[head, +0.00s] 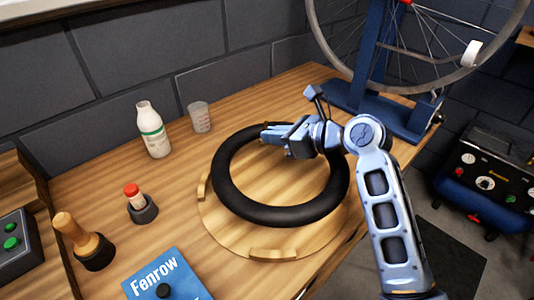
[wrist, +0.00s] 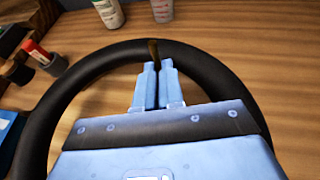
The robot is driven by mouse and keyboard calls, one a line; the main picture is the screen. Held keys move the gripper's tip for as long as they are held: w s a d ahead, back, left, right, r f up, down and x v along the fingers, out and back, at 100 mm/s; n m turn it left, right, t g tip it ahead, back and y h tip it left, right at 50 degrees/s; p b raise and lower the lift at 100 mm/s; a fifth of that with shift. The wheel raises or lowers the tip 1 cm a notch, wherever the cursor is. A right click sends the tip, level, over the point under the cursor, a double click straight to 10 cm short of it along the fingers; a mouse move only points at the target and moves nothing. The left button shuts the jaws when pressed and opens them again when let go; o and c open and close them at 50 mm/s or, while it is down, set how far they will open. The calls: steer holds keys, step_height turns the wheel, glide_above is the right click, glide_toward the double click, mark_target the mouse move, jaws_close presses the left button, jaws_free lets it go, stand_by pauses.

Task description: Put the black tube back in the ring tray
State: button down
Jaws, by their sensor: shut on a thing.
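The black tube (head: 228,190) is a thick ring lying over the round wooden ring tray (head: 240,236) in the head view. The tray's raised lip pieces show at its left and front edges, outside the tube. My gripper (head: 268,134) reaches in from the right and is shut on the far part of the tube. In the wrist view, the fingertips (wrist: 157,66) meet at the far arc of the tube (wrist: 95,66). Whether the tube touches the tray all round is hard to tell. My gripper hides part of the tube's far right side.
A white bottle (head: 152,130) and a clear cup (head: 199,117) stand behind the tray. A red-capped item in a dark holder (head: 141,205), a wooden-handled tool (head: 82,241) and a blue Fenrow booklet (head: 165,275) are at left. A blue wheel stand (head: 372,105) stands back right.

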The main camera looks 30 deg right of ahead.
steer(key=shift+a+f, duration=0.65)
steer(key=shift+a, duration=0.25)
step_height(320, 180, down, 4)
steer(key=shift+r, duration=0.15)
steer(key=c, duration=1.3)
jaws_free()
steer(key=shift+o, duration=0.2)
steer(key=shift+s+d, duration=0.1)
steer(key=v, duration=1.1)
steer(key=shift+s+d+r, duration=0.15)
steer(key=shift+s+d, duration=0.05)
steer(key=shift+s, duration=0.1)
